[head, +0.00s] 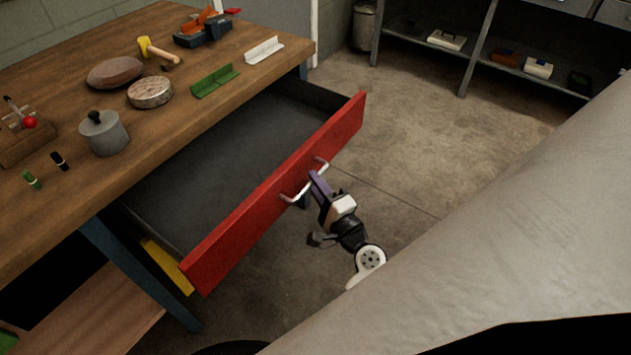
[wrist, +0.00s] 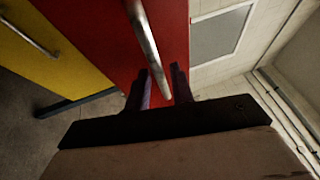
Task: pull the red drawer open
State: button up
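The red drawer (head: 275,205) under the wooden workbench stands pulled far out, with its dark, empty inside showing. Its light metal bar handle (head: 297,194) is on the red front. The handle also shows in the wrist view (wrist: 146,38). My gripper (head: 316,180) is at the handle, in front of the drawer face. In the wrist view its two dark fingers (wrist: 162,80) stand apart on either side of the bar, with a gap showing beside it. I cannot tell whether a finger touches the bar.
A yellow drawer (head: 167,265) sits below the red one. The bench top (head: 160,45) holds a pot (head: 104,133), a mallet (head: 157,50), a tin, green and white brackets and other small things. Shelves (head: 475,45) stand at the back right. The floor between is clear.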

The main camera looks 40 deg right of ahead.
jog(key=shift+o, duration=0.6)
jog(key=s+f+b, duration=0.1)
jog(key=s+b, duration=0.1)
jog(key=s, duration=0.5)
jog(key=shift+s+a+f, duration=0.15)
jog(key=shift+s+a, duration=0.05)
